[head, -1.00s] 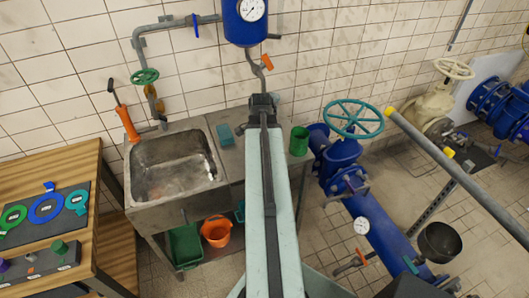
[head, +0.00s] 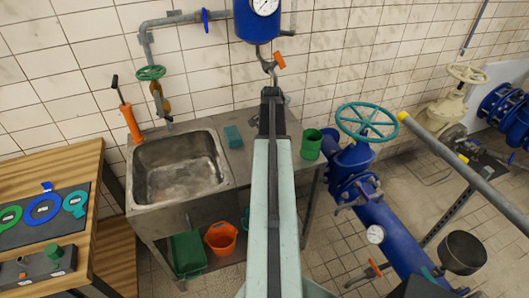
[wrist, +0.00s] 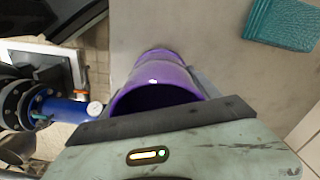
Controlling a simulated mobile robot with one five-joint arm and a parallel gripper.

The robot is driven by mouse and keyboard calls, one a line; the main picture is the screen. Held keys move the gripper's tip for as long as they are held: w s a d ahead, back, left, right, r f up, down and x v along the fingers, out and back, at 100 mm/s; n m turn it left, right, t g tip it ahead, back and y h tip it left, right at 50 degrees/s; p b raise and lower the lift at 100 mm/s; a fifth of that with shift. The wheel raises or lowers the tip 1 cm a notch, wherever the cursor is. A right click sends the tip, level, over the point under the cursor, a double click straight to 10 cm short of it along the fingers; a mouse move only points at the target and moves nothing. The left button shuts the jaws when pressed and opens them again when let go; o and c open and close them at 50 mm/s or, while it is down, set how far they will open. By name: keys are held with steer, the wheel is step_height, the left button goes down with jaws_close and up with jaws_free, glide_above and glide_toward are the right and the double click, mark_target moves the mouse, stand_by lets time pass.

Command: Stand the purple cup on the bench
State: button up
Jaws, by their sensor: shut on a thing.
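The purple cup (wrist: 155,78) is in my gripper in the wrist view, its dark open mouth towards the wrist camera. A grey finger shows along its right side. Behind it is the grey bench top (wrist: 205,25). I cannot tell whether the cup touches the bench. In the head view my gripper (head: 271,98) is at the far end of my arm, over the right part of the steel sink bench (head: 243,165). The cup is hidden there behind my arm.
A teal sponge (head: 232,136) lies left of my gripper, also in the wrist view (wrist: 285,22). A green cup (head: 311,145) stands at the bench's right end. The sink basin (head: 180,170) is left. Blue pipework (head: 352,170) with a teal handwheel (head: 366,121) is close right.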

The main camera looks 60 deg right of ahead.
steer(key=shift+w+d, duration=0.1)
steer(key=shift+d, duration=0.15)
step_height(320, 180, down, 4)
steer(key=b, duration=0.4)
steer(key=shift+a+r, duration=0.1)
steer(key=shift+r, duration=0.15)
steer(key=shift+w+f, duration=0.1)
steer(key=shift+f, duration=0.05)
steer(key=o, duration=1.4)
step_height(320, 180, up, 12)
steer(key=p, duration=1.2)
steer(key=shift+r+p, duration=0.2)
steer(key=shift+p, duration=0.1)
